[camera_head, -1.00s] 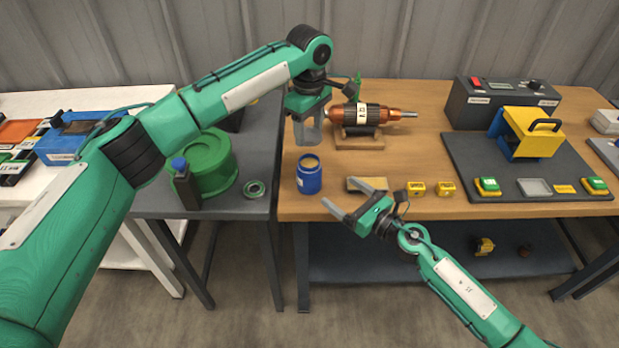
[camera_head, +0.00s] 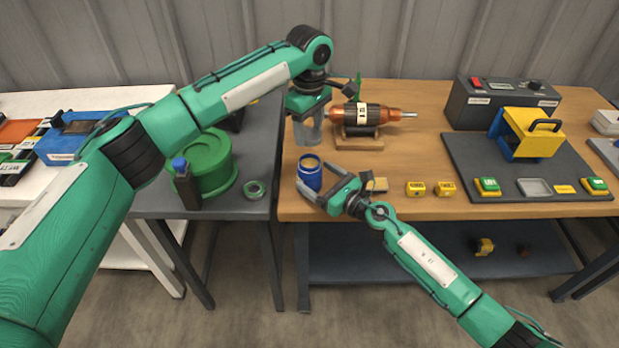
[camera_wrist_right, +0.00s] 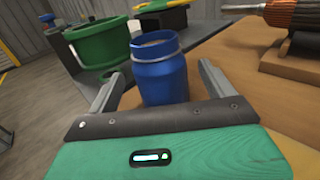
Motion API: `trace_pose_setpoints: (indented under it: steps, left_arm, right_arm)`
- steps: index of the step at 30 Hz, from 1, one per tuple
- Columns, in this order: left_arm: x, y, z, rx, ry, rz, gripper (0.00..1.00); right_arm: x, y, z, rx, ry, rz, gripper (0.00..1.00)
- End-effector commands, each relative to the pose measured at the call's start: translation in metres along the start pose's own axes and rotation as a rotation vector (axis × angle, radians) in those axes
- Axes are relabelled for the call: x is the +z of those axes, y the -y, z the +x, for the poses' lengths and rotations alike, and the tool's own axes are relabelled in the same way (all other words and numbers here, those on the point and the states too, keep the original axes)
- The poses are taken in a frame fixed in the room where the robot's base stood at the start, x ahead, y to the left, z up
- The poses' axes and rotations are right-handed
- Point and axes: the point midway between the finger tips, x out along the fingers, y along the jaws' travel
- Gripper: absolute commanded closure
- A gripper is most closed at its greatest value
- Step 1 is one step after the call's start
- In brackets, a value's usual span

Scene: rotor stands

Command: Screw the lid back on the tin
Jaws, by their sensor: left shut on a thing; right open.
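The blue tin (camera_head: 309,175) stands upright and open near the table's front left edge, its tan inside showing at the top. The wrist view shows the tin (camera_wrist_right: 160,78) between the two fingers of my right gripper (camera_head: 312,174). That gripper is open, with a finger on each side of the tin and a gap visible at the right finger. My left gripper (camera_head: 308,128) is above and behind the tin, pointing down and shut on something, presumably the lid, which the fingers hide. No lid shows elsewhere.
A copper-wound rotor (camera_head: 362,115) rests on a wooden stand (camera_head: 358,143) behind the tin. A wooden block (camera_head: 377,184) and yellow blocks (camera_head: 415,188) lie to the right. A green tub (camera_head: 208,165) and green tape roll (camera_head: 255,189) are on the grey table.

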Motion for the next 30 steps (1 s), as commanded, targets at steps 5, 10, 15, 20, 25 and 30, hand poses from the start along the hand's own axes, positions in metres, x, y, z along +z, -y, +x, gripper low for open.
trace_pose_setpoints:
  steps: [5, 10, 15, 20, 25, 30]
  left_arm:
    - [0.000, 0.000, 0.000, 0.000, 0.000, 0.000, 0.67]
    - [0.000, 0.000, 0.000, 0.000, 0.000, 0.000, 0.67]
    - [0.000, 0.000, 0.000, 0.000, 0.000, 0.000, 0.67]
    - [0.000, 0.000, 0.000, 0.000, 0.000, 0.000, 0.67]
    - [0.000, 0.000, 0.000, 0.000, 0.000, 0.000, 0.67]
    - [0.000, 0.000, 0.000, 0.000, 0.000, 0.000, 0.67]
  right_arm:
    - [0.001, 0.000, 0.024, -0.001, 0.002, 0.000, 0.15]
    - [0.000, 0.000, 0.034, 0.000, 0.000, -0.001, 0.15]
    - [0.000, 0.000, 0.035, 0.000, 0.000, -0.001, 0.15]
    - [0.000, 0.000, 0.035, 0.000, 0.000, -0.001, 0.17]
    - [0.000, 0.000, 0.035, 0.000, 0.000, -0.001, 0.50]
    - [0.000, 0.000, 0.035, 0.000, 0.000, -0.001, 0.81]
